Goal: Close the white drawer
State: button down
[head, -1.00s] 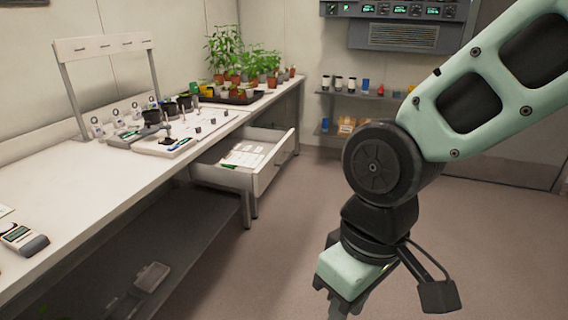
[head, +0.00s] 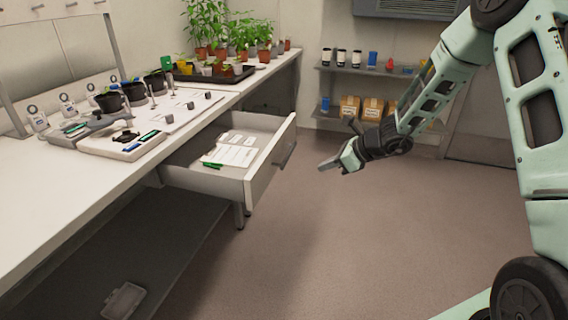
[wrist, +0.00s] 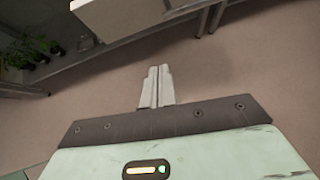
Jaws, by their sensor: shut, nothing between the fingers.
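The white drawer (head: 262,186) stands pulled out from under the white bench in the head view, with a dark handle (head: 285,150) on its front. White cards or papers (head: 232,152) and a green item lie inside it. My gripper (head: 323,167) is shut and empty, to the right of the drawer front and apart from it, above open floor. In the wrist view the closed fingers (wrist: 157,88) point up the picture, and a pale box-like part, probably the drawer (wrist: 115,17), shows at the top.
The bench top (head: 40,190) holds black pots, tags and a white tray (head: 125,145). Potted plants (head: 232,38) stand at its far end. Shelves with boxes (head: 372,108) are at the back wall. A dark lower shelf (head: 150,250) lies under the bench. The floor right of the drawer is clear.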

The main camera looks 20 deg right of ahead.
jog(key=w+a+f+p, duration=0.1)
jog(key=w+a+f, duration=0.5)
jog(key=w, duration=0.3)
jog(key=shift+w+a, duration=0.15)
jog(key=shift+a, duration=0.4)
